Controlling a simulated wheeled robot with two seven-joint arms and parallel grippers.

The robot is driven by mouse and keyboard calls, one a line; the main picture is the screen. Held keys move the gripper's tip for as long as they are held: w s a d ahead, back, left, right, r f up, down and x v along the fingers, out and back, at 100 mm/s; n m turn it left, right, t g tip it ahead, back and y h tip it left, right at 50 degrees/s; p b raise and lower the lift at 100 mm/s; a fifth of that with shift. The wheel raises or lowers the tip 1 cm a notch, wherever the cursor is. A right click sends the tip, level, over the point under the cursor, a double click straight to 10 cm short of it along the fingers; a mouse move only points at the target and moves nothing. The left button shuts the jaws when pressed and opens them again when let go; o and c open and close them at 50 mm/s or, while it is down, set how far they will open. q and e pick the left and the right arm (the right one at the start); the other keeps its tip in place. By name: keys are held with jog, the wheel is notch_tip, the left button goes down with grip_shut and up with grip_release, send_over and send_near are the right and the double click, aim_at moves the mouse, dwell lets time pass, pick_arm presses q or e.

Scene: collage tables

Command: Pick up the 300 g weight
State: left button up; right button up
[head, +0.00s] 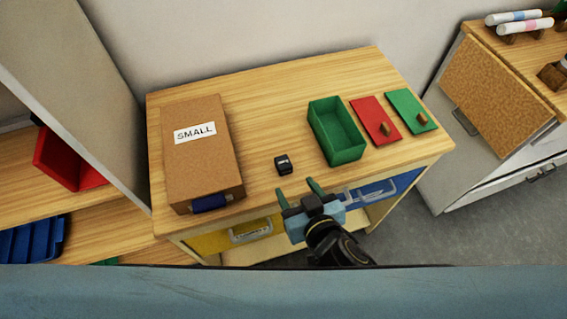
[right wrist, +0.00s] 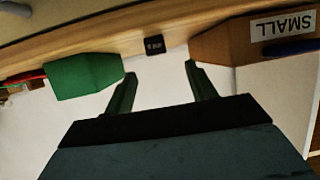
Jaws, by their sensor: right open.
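A small black weight (head: 283,164) sits on the wooden table between the cardboard box and the green bin. Its label is too small to read in the head view. In the right wrist view the weight (right wrist: 154,44) shows a white marking, not clearly legible, beyond and between my fingertips. My right gripper (head: 299,191) is open and empty at the table's front edge, just in front of the weight and not touching it. Its two green fingers also show in the right wrist view (right wrist: 161,70). My left gripper is not in view.
A cardboard box (head: 203,160) labelled SMALL stands left of the weight. An open green bin (head: 354,153) stands right of it, then a red lid (head: 368,112) and a green lid (head: 405,103). The tabletop (head: 262,105) behind the weight is clear.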

aim_at(284, 164)
jog(key=x, duration=0.5)
jog(key=shift+w, duration=0.15)
jog(key=shift+x, duration=2.7)
jog(key=shift+w+d+r, duration=0.15)
jog(key=shift+d, duration=0.1)
jog(key=shift+c, duration=0.5)
grip_shut()
